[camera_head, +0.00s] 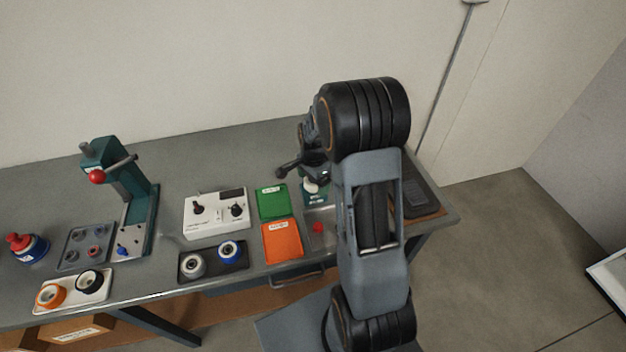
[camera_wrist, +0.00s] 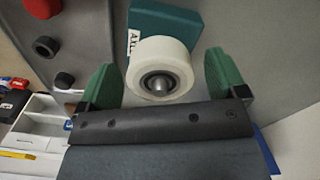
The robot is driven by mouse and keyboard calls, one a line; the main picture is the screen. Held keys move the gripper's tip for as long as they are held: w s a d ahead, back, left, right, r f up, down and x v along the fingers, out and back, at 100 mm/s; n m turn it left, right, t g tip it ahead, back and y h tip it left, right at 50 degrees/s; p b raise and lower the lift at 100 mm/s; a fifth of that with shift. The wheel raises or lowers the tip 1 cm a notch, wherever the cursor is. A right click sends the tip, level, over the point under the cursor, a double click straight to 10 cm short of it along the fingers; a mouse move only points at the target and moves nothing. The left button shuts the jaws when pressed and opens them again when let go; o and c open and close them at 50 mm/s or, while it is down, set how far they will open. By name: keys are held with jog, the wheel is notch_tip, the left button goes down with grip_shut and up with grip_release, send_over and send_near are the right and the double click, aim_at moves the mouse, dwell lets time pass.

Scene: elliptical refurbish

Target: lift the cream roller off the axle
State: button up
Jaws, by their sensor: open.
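The cream roller (camera_wrist: 160,66) sits on the axle (camera_wrist: 160,84), whose end shows in the roller's hub in the wrist view. Behind it is a teal block (camera_wrist: 150,22) with a white label. My gripper (camera_wrist: 160,75) is open, with one green finger on each side of the roller. A gap shows between each finger and the roller. In the head view the cream roller (camera_head: 311,186) is small and partly hidden by my arm, at the teal block (camera_head: 316,199).
Left of the arm lie a green tray (camera_head: 271,202), an orange tray (camera_head: 283,241) and a white control box (camera_head: 216,213). A dark tray (camera_head: 213,263) holds a grey-white and a blue roller. A teal press (camera_head: 130,190) stands further left. The table's back strip is clear.

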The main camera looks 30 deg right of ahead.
jog(key=c, duration=1)
jog(key=shift+r+p, duration=1.8)
jog(key=shift+r, duration=0.85)
